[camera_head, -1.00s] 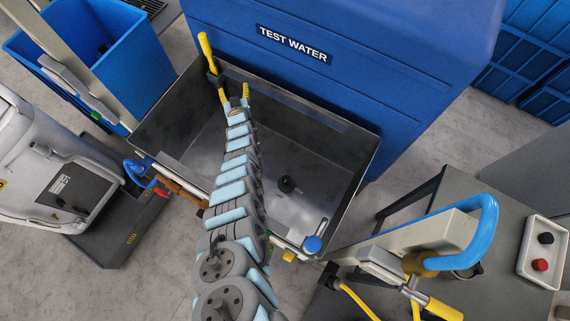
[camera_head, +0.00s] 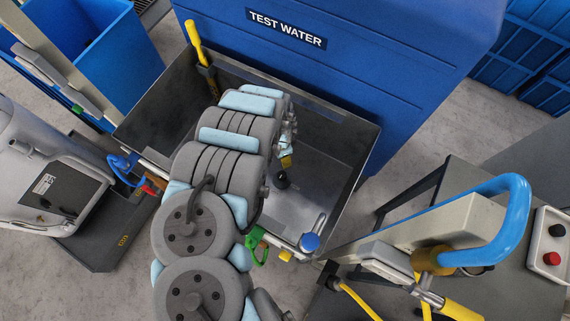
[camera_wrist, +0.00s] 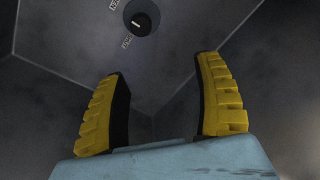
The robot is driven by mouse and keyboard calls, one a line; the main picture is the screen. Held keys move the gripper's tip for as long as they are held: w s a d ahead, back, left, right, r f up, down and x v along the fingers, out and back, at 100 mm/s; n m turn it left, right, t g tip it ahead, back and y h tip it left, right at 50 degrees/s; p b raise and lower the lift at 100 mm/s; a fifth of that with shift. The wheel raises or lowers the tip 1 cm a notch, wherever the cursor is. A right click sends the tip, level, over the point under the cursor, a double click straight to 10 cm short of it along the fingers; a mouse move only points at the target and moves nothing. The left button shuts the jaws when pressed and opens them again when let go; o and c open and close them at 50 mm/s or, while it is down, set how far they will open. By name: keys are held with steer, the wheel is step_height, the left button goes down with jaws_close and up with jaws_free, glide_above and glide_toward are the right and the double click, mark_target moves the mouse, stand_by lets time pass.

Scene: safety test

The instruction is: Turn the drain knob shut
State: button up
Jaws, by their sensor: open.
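The drain knob (camera_head: 282,181) is a small dark round knob on the floor of the grey metal basin (camera_head: 345,160). My gripper (camera_head: 286,161) is in the basin, mostly hidden by my arm; one yellow fingertip shows just above the knob in the picture. In the wrist view my gripper (camera_wrist: 160,100) has its two yellow ridged fingers wide apart, with nothing between them. The knob lies beyond the fingertips, apart from them.
A yellow-handled lever (camera_head: 197,42) stands at the basin's back left corner. A blue-knobbed valve (camera_head: 310,241) and a green piece (camera_head: 257,247) sit on its front rim. The blue TEST WATER tank (camera_head: 340,60) stands behind. A blue-handled post (camera_head: 480,230) is at the right.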

mark_target(282, 174)
steer(key=shift+m+g, duration=0.4)
steer(key=shift+m, duration=0.2)
steer(key=f+b, duration=0.2)
steer(key=f, duration=0.3)
steer(key=s+f+b, duration=0.1)
steer(key=f+b, duration=0.1)
steer(key=f, duration=0.4)
steer(key=s+f+b, duration=0.1)
steer(key=f+b, duration=0.1)
steer(key=f, duration=0.4)
steer(key=shift+s+a, duration=0.1)
steer(key=shift+s, duration=0.05)
steer(key=c, duration=1.2)
